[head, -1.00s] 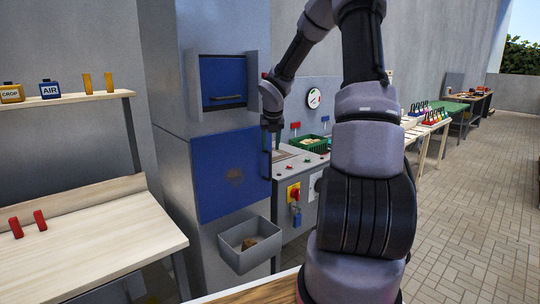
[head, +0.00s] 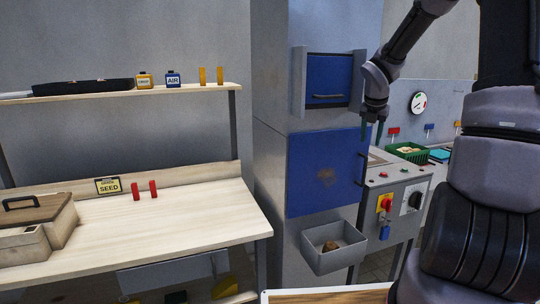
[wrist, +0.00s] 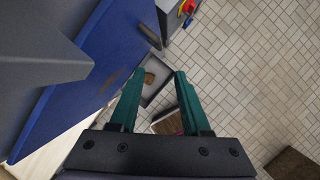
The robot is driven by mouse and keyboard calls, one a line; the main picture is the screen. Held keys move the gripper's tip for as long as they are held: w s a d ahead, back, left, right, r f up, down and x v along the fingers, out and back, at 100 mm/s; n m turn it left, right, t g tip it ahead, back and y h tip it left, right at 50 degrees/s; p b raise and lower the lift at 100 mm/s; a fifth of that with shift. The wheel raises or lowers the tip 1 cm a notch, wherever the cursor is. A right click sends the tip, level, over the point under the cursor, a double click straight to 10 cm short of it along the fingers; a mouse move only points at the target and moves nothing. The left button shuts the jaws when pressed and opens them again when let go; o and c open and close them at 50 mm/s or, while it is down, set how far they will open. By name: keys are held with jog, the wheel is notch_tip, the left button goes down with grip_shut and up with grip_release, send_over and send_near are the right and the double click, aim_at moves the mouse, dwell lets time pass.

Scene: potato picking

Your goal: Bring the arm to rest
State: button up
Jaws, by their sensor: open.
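My gripper (head: 372,132) hangs pointing down in front of the grey cabinet, close to the handle side of its blue door (head: 322,175). In the wrist view its two green fingers (wrist: 160,74) are apart with nothing between their tips. My arm bends down from the upper right of the head view. The blue door is shut and lies left of the fingers in the wrist view. Below the gripper, a grey bin (head: 337,262) on the cabinet front holds a brown potato (head: 331,246), also visible in the wrist view (wrist: 149,78).
A control panel (head: 398,192) with a red knob stands right of the cabinet, with a green crate (head: 408,152) behind. A wooden bench (head: 190,222) at left carries a wooden box (head: 35,225), a seed sign (head: 108,186) and red clips (head: 145,190). Tiled floor (wrist: 240,70) lies below.

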jog(key=s+a+r+m+t+y, duration=0.1)
jog(key=s+a+r+m, duration=0.3)
jog(key=s+m, duration=0.5)
jog(key=s+a+r+m+t+y, duration=0.1)
jog(key=s+a+r+m, duration=0.3)
jog(key=s+m, duration=0.6)
jog(key=s+a+r+m+y, duration=0.2)
jog(key=s+a+r+m, duration=0.2)
jog(key=s+r+m, duration=0.3)
jog(key=s+m, duration=0.3)
jog(key=m, duration=0.3)
jog(key=shift+r+m+t, duration=0.3)
jog(key=shift+r+t, duration=0.05)
jog(key=shift+t, duration=0.05)
jog(key=shift+a, duration=0.1)
